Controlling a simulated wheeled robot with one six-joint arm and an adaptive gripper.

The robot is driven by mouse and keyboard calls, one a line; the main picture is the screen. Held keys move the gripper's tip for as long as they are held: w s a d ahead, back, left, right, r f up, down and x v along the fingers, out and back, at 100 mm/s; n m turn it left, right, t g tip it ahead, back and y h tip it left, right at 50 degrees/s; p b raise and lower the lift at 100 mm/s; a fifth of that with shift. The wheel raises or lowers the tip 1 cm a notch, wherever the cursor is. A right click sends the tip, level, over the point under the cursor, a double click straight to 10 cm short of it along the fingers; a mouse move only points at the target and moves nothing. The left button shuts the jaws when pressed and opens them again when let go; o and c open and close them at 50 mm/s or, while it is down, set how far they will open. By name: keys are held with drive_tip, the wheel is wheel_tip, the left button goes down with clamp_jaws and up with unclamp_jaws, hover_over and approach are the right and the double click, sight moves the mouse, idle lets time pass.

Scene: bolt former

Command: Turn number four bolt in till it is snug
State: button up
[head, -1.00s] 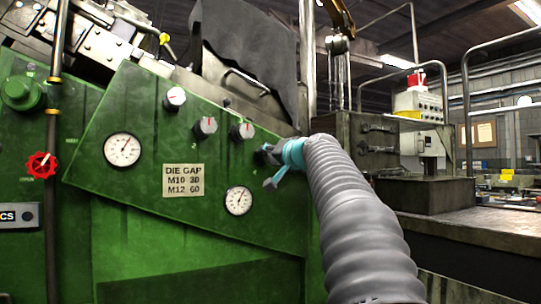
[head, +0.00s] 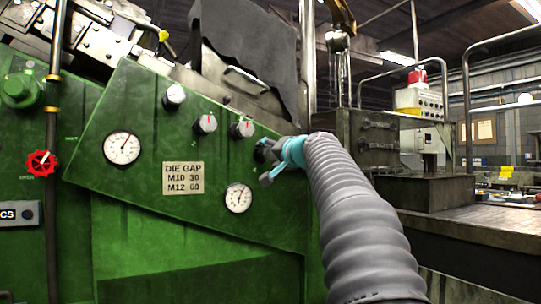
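My gripper (head: 265,165) is at the right end of the sloped green panel (head: 120,200), with its teal wrist turned toward the panel. One grey finger points down and left, close to the panel face. A dark part (head: 261,150) shows at the upper fingertip; it is mostly hidden, and I cannot tell if it is the number four bolt or part of the gripper. Three pale round knobs with red marks run in a descending row: left (head: 174,95), middle (head: 206,123) and right (head: 242,128). Whether the fingers are closed on anything is unclear.
A "DIE GAP" plate (head: 183,178) sits between two dial gauges, left (head: 122,148) and lower right (head: 238,198). A red handwheel (head: 42,163) is at far left. A dark metal block (head: 360,140) and a bench (head: 480,225) stand to the right.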

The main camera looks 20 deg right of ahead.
drive_tip(key=s, duration=1.2)
drive_tip(key=shift+d, duration=0.2)
idle(0.4)
